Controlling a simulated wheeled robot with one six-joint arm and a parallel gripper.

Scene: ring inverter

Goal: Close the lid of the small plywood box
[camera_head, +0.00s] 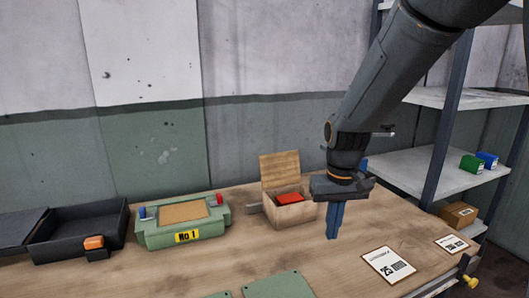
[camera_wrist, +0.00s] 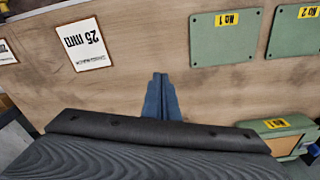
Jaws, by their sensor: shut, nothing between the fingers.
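The small plywood box (camera_head: 290,212) stands towards the back of the workbench in the head view. Its lid (camera_head: 279,169) is up, standing at the back edge of the box. A red object (camera_head: 289,199) lies inside the open box. My gripper (camera_head: 333,236) points down just right of the box and in front of it, apart from it. In the wrist view my gripper's blue fingers (camera_wrist: 158,80) are together with nothing between them, over bare wood. The box is not visible in the wrist view.
A green fixture (camera_head: 184,222) marked No 1 stands left of the box, with a black tray (camera_head: 80,232) farther left. Label cards (camera_head: 389,265) and green plates (camera_wrist: 225,37) lie on the bench (camera_head: 345,275). A shelf rack (camera_head: 440,165) stands at the right.

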